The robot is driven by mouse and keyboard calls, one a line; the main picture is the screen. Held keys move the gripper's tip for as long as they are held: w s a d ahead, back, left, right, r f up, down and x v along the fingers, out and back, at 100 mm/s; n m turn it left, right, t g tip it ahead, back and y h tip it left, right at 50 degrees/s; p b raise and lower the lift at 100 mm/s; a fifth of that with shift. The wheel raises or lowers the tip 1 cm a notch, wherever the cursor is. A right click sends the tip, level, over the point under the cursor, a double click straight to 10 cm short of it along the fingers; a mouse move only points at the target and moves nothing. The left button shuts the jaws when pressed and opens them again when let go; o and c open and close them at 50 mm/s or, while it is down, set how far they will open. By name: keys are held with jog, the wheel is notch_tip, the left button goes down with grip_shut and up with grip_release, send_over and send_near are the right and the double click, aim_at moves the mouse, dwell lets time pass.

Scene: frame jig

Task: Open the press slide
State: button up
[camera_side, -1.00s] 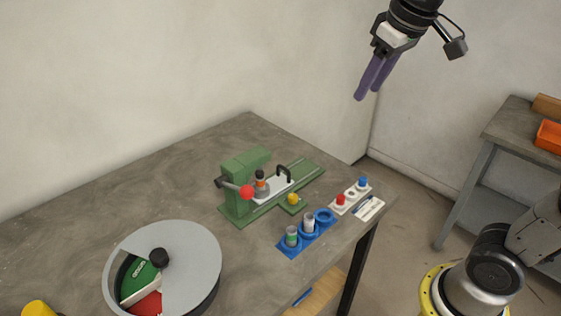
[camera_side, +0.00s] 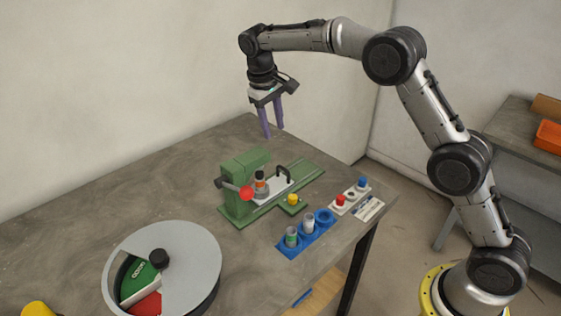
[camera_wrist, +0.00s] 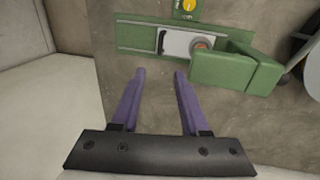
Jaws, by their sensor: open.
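The green press (camera_side: 241,188) stands on the table, with a lever ending in a red ball (camera_side: 246,193). Its white slide (camera_side: 272,188) sits on the green rail (camera_side: 306,169) and has a black handle (camera_side: 285,173).
A yellow knob (camera_side: 292,199) sits on a green plate beside the rail. A blue holder (camera_side: 283,247) with small cups and a white button panel (camera_side: 341,208) stand in front. A round grey container (camera_side: 196,250) is at front left. The table behind the press is bare.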

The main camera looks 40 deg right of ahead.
aim_at(281, 168)
jog(key=d+f, duration=0.1)
jog(key=f, duration=0.7)
jog(key=d+f, duration=0.1)
jog(key=f, duration=0.4)
jog(key=shift+d, duration=0.35)
grip_shut()
dwell(0.8)
